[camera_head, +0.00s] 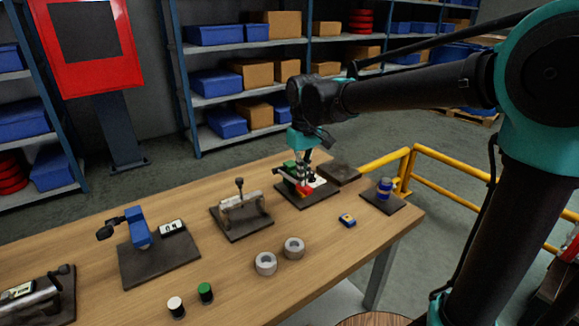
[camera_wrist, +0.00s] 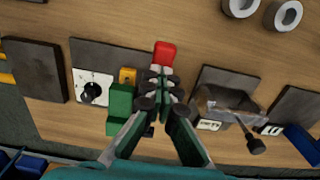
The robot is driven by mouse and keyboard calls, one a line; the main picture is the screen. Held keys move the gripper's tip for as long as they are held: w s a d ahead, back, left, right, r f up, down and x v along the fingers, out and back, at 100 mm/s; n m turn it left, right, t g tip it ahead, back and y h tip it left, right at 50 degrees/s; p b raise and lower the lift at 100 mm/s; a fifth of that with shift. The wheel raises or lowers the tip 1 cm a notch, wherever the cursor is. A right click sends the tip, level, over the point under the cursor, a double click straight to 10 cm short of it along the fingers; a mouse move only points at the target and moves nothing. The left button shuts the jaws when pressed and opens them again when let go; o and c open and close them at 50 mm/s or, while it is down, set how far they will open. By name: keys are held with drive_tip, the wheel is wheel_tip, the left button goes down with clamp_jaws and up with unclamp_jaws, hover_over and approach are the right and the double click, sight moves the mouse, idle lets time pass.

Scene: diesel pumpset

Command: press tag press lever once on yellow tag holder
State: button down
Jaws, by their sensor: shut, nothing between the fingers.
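The press station's dark base plate (camera_head: 290,198) lies toward the far side of the table. In the wrist view it carries a green block (camera_wrist: 120,103), a small yellow piece (camera_wrist: 127,76) and a red block (camera_wrist: 165,53). The red block looks like the lever's end, but I cannot be sure. My gripper (camera_wrist: 160,76) is shut and empty, its tips right beside the red block; contact cannot be told. In the head view my gripper (camera_head: 305,178) hangs over the station and partly hides it. The yellow piece may be the tag holder; any tag is too small to see.
A white panel with a black knob (camera_wrist: 92,92) sits beside the green block. A clamp-like fixture (camera_head: 240,207) stands to the left, a blue-banded cylinder (camera_head: 384,188) to the right. Two grey rings (camera_head: 279,256) and a small blue-yellow item (camera_head: 347,219) lie in front.

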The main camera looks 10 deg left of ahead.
wheel_tip(320, 180, up, 13)
drive_tip(key=w+a, duration=0.1)
idle(1.1)
idle(0.5)
